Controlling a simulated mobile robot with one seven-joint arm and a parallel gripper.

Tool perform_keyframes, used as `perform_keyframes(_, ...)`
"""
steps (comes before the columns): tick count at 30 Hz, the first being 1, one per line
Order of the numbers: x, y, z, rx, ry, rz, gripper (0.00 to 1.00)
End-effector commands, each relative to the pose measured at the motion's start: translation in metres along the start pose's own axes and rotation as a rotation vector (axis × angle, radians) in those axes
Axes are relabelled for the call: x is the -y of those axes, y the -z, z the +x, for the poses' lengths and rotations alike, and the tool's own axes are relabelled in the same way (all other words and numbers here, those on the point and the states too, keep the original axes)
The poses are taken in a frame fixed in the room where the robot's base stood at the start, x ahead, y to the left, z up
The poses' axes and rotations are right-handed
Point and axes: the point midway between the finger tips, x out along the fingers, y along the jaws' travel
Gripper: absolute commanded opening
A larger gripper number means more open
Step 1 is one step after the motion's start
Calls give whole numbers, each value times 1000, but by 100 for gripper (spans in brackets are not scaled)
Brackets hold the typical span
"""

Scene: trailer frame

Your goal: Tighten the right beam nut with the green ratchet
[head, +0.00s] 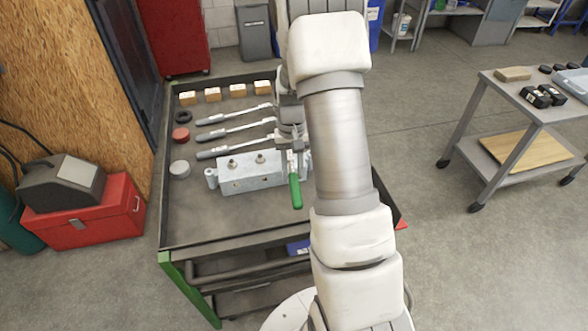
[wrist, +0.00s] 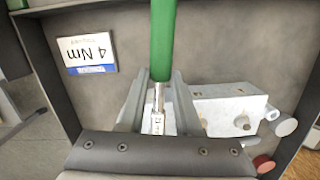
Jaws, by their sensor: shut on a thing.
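The green ratchet has a green handle (head: 295,191) that sticks out below my gripper (head: 293,150) toward the near edge of the cart. In the wrist view, my gripper (wrist: 161,80) is shut on the ratchet's metal shaft (wrist: 158,98), just below the green handle (wrist: 163,38). The grey metal beam (head: 235,181) lies on the cart top. It shows two studs with nuts, one at left (head: 232,163) and one near its middle (head: 259,158). The beam's right end and the ratchet head are hidden by my gripper. The wrist view also shows the beam (wrist: 220,108).
Several grey-handled ratchets (head: 225,133) lie behind the beam. Several wooden blocks (head: 237,90) line the back, with round pieces (head: 180,134) at left. A raised rim (head: 240,238) borders the cart. A "4 Nm" label (wrist: 86,54) shows in the wrist view.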

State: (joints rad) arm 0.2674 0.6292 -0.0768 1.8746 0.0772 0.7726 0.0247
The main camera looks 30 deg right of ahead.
Motion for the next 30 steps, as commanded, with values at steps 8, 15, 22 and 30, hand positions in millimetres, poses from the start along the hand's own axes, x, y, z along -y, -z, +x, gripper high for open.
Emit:
perform_keyframes(8,23,2,-1,-3,26,125,0)
perform_keyframes(15,26,2,-1,-5,29,143,0)
perform_keyframes(22,24,3,-1,-7,29,134,0)
perform_keyframes(30,8,3,-2,-8,9,9,0)
